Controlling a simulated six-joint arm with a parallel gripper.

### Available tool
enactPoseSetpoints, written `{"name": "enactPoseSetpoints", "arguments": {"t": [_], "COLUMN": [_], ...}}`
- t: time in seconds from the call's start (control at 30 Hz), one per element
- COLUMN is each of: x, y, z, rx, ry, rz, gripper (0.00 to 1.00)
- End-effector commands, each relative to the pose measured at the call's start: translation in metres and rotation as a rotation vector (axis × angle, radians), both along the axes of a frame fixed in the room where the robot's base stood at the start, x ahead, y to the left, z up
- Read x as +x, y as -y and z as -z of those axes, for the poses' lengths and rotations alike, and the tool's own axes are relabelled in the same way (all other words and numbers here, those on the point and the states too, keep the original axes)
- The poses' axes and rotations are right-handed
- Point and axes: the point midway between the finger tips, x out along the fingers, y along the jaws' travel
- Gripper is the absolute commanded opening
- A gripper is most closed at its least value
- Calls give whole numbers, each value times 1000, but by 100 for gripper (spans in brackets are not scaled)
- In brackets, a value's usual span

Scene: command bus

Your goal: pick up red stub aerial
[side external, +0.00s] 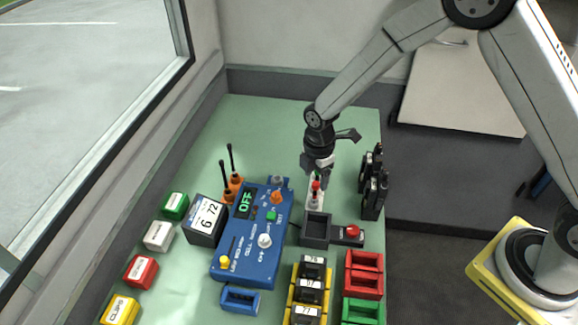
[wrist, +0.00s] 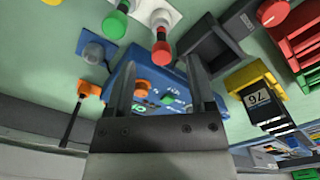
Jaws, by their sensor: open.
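The red stub aerial (side external: 316,186) stands in a pale holder (side external: 315,203) on the green table, just below my gripper (side external: 317,165). In the wrist view the red aerial (wrist: 162,50) shows its rounded red end between and slightly beyond my open fingertips (wrist: 161,57). I cannot tell whether it is at their depth. A green stub aerial (wrist: 116,24) stands beside it on the same white holder, left of my fingers. My gripper is open and holds nothing.
A dark open box (side external: 315,229) with a red button (side external: 352,231) stands in front of the holder. The blue command box (side external: 250,240) is to the left, black radios (side external: 374,182) to the right. Yellow (side external: 309,290) and red trays (side external: 363,274) stand in front.

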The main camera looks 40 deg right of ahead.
Motion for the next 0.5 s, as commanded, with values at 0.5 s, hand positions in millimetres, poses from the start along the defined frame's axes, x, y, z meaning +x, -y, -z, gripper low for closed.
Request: {"name": "enactPoseSetpoints", "arguments": {"t": [0.5], "x": [-2], "y": [0], "z": [33], "rx": [0], "ry": [-2], "rz": [0], "gripper": [70]}}
